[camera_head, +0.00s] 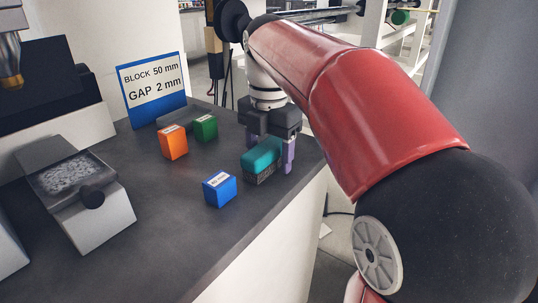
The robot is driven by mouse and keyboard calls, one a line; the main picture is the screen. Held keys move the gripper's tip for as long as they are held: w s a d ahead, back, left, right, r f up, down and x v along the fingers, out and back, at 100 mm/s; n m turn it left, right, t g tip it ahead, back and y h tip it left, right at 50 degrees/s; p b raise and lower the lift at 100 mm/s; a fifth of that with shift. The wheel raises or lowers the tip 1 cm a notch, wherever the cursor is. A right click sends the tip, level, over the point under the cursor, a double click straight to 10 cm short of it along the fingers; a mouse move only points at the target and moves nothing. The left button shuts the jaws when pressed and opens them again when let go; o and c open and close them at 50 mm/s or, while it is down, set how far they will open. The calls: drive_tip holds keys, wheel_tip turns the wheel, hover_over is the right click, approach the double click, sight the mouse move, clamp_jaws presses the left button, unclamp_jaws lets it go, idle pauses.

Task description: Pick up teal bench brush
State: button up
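The teal bench brush (261,155), with dark grey bristles below, is on the dark bench top near its right edge. My gripper (271,159) points down at the brush. One purple-grey finger stands just right of the brush; the other is at its far left side, its lower part hidden behind the brush. The fingers are spread apart. I cannot tell whether either finger touches the brush.
A blue block (219,189) sits just left of the brush, nearer the camera. An orange block (173,142) and a green block (205,127) stand farther back. A blue-framed sign (153,88) and a grey fixture (85,190) are at left. The front bench top is clear.

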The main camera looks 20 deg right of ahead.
drive_tip(key=c, duration=1.1)
